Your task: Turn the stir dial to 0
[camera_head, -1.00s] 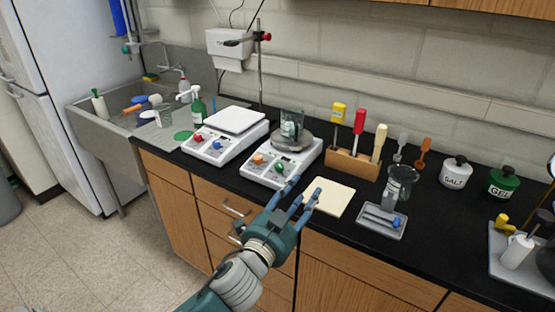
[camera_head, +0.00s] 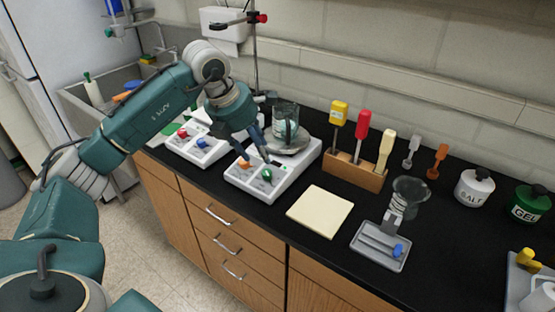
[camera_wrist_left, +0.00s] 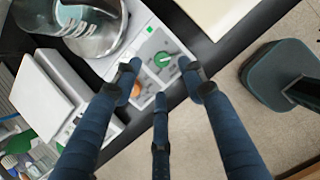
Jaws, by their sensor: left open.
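The white stirrer hotplate (camera_head: 285,187) stands on the black counter with an orange dial (camera_head: 244,163) and a green dial (camera_head: 267,175) on its front panel. The dial labels are too small to read. A glass beaker (camera_head: 286,120) stands on its round plate. My left gripper (camera_head: 256,157) is open above the front panel, fingers pointing down near the two dials. In the left wrist view the green dial (camera_wrist_left: 162,59) lies between the spread fingertips, and the orange dial (camera_wrist_left: 136,88) is beside the left finger, partly hidden. No contact is clear. My right gripper is not in view.
A second white device (camera_head: 200,150) with red and blue knobs stands close on the left, partly behind my arm. A pale pad (camera_head: 320,211), a wooden tool rack (camera_head: 354,172) and a grey tray (camera_head: 380,246) are to the right. A stand rod (camera_head: 254,50) rises behind.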

